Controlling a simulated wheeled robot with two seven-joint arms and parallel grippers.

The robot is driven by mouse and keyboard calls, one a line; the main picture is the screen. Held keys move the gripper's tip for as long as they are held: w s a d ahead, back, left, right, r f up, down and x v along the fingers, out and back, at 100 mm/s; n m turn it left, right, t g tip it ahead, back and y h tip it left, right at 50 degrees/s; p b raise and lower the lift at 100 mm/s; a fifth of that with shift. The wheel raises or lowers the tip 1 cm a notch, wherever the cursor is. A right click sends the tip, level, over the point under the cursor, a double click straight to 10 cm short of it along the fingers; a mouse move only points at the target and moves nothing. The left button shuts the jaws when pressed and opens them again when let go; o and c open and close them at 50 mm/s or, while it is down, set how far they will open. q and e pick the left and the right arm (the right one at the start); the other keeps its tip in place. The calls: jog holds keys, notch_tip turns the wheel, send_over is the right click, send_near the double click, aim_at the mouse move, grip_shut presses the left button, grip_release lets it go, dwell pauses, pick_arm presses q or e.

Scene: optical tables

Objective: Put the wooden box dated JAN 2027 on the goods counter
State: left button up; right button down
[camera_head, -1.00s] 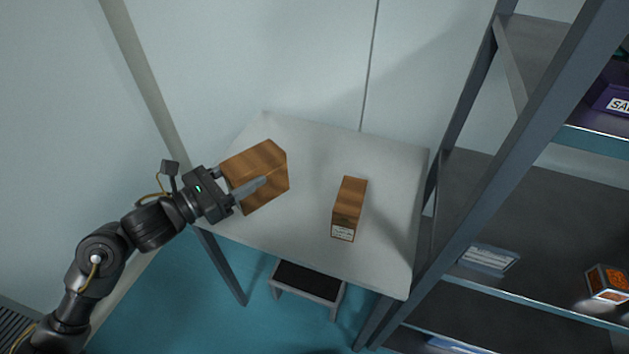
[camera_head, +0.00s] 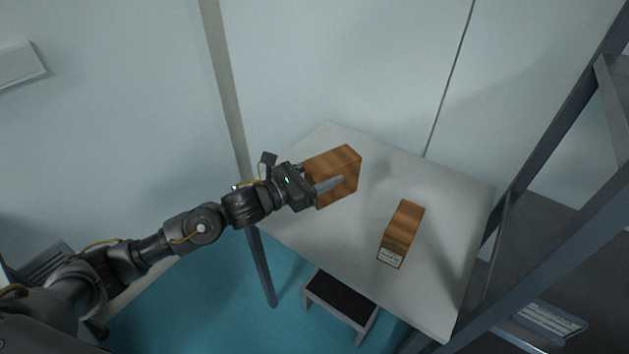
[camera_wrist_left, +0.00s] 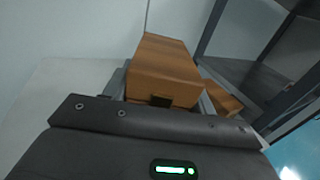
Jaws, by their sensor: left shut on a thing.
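My left gripper (camera_head: 318,180) is shut on a wooden box (camera_head: 343,172) at the left part of the white table (camera_head: 443,298). The same held box (camera_wrist_left: 165,70) fills the middle of the left wrist view. I see no label on its visible faces, so I cannot read its date. A second wooden box (camera_head: 404,228) stands on the table to the right, with a white label on its near end too small to read. It shows partly behind the held box in the left wrist view (camera_wrist_left: 222,97). My right gripper is not in view.
A dark metal shelf rack (camera_head: 548,150) stands close at the table's right, with a labelled item (camera_head: 548,318) on a lower shelf. A low step stool (camera_head: 341,300) is on the teal floor (camera_head: 215,310) below the table's front edge. Pale walls stand behind.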

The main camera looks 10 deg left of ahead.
pick_arm(q)
jog(key=w+a+f+p, duration=0.1)
jog(key=w+a+f, duration=0.3)
jog(key=a+f, duration=0.1)
jog(key=shift+w+f+p, duration=0.35)
jog(key=shift+f, duration=0.35)
jog(key=f, duration=0.1)
jog(key=f+p, duration=0.1)
jog(key=shift+w+a+f+p, duration=0.1)
jog(key=shift+a+f+p, duration=0.2)
jog(key=shift+f, duration=0.4)
jog(key=shift+f+b, duration=0.3)
jog(key=o, duration=1.3)
